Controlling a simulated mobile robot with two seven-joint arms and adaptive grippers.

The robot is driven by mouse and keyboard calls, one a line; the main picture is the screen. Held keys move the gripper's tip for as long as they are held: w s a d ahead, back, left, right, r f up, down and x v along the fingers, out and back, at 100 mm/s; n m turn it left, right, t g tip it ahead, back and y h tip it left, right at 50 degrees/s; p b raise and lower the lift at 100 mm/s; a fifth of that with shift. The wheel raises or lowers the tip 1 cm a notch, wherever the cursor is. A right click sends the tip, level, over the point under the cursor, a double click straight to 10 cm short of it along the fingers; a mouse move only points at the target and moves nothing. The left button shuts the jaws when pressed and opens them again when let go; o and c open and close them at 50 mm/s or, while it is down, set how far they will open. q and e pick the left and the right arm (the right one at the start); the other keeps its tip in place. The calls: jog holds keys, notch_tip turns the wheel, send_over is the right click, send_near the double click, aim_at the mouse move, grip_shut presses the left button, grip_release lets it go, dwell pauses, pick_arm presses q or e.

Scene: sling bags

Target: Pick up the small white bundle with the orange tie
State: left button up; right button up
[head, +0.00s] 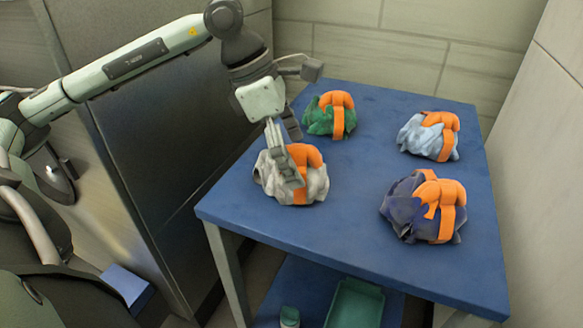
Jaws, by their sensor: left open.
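The small white bundle (316,187) is a crumpled off-white cloth with an orange tie (306,155) around it. It sits at the left front of the blue table. My left gripper (291,157) is open and points down over it. One finger reaches in front of the bundle and hides part of its middle, and the other is farther back. I cannot tell whether the fingers touch the cloth. My right gripper is not in view.
On the blue table (350,231) are a green bundle (318,121), a light blue bundle (420,137) and a dark purple bundle (404,208), all with orange ties. The table centre is clear. A green bin (354,305) stands on the lower shelf. Walls rise behind and right.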

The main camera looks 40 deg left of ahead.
pick_arm(q)
jog(key=shift+x, duration=0.8)
jog(key=shift+c, duration=0.6)
jog(key=shift+r, duration=0.1)
jog(key=c, duration=1)
jog(key=shift+c, duration=0.4)
jog(key=shift+r, duration=0.1)
